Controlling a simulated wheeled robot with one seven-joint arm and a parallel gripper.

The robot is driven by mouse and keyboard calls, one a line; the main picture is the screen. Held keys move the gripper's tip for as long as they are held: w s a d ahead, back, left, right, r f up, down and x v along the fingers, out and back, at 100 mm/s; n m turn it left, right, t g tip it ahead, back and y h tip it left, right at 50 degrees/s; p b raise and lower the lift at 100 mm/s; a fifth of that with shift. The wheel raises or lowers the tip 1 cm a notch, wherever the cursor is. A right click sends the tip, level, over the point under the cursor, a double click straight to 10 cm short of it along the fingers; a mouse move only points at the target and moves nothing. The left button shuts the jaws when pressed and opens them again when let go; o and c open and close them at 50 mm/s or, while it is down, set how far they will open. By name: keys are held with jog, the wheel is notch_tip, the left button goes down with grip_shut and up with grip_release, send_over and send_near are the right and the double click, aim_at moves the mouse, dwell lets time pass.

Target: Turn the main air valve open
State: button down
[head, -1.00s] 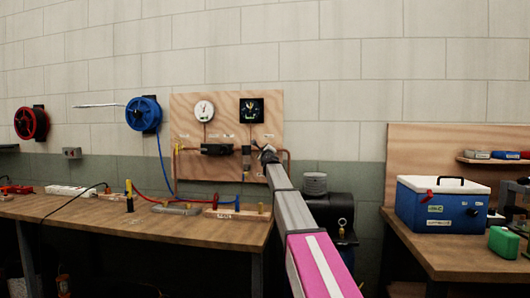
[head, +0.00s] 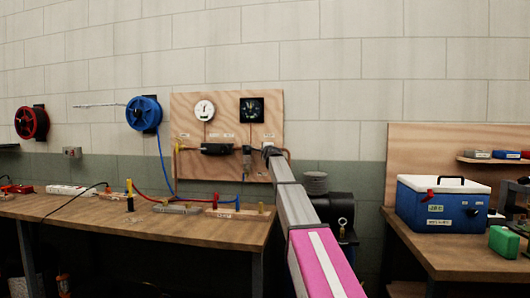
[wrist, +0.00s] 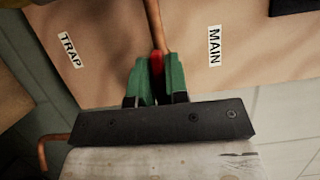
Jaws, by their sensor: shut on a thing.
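The main air valve shows as a red handle (wrist: 157,62) on a copper pipe (wrist: 154,20) in the wrist view, beside a label reading MAIN (wrist: 214,46). My gripper (wrist: 157,78) has its green fingers closed on both sides of the red handle. In the head view my gripper (head: 269,151) is at the right part of the plywood panel (head: 183,112), and the arm hides the valve there. The handle's exact angle to the pipe is hard to tell, as the fingers cover much of it.
A white dial gauge (head: 204,109) and a black gauge (head: 251,110) sit above the pipework. A TRAP label (wrist: 71,50) is left of the valve. A wooden bench (head: 100,218) with hoses stands below. A dark tank (head: 338,212) is right of the arm.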

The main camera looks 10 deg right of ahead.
jog(key=shift+n, duration=0.3)
dwell(0.4)
jog(key=c, duration=1.2)
grip_release()
jog(key=shift+s, duration=0.1)
jog(key=s, duration=1)
jog(key=shift+s+d, duration=0.3)
jog(key=shift+d, duration=0.15)
